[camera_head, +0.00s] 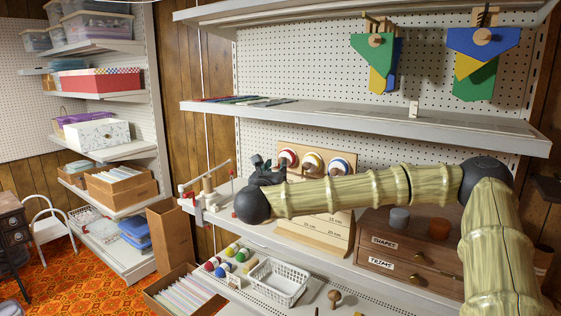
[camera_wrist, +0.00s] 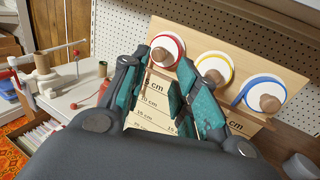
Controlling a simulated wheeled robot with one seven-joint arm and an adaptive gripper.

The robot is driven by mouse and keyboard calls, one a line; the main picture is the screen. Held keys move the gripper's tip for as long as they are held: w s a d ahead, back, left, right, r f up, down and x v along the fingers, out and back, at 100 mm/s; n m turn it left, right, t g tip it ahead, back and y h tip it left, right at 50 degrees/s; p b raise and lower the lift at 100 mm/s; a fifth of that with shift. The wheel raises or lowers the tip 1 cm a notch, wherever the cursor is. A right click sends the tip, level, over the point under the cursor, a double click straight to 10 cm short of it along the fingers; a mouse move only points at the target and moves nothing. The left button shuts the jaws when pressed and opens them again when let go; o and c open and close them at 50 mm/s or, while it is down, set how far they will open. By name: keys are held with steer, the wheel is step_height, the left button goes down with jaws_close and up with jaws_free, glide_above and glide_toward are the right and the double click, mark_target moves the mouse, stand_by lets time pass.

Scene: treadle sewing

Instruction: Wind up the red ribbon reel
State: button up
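The red ribbon reel (camera_head: 287,156) is a white disc with a red rim and a wooden knob. It is the leftmost of three reels on an upright wooden board (camera_head: 322,150), and it also shows in the wrist view (camera_wrist: 174,44). My gripper (camera_head: 262,168) is just left of the red reel in the head view. In the wrist view my gripper (camera_wrist: 165,75) has its teal-padded fingers apart, with the red reel beyond and between their tips. Nothing is seen between the pads. No contact with the reel can be made out.
A yellow-rimmed reel (camera_wrist: 214,68) and a blue-ribbon reel (camera_wrist: 264,92) sit right of the red one. A sloped board marked in cm (camera_head: 318,229) stands below. A winder-like stand (camera_head: 208,190) is left; a drawer chest (camera_head: 400,262) is right. A shelf (camera_head: 360,117) overhangs.

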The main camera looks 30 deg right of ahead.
mark_target(281, 160)
steer(key=p+x, duration=0.2)
steer(key=x, duration=0.6)
steer(key=shift+a, duration=0.1)
jaws_close()
steer(key=shift+n, duration=0.3)
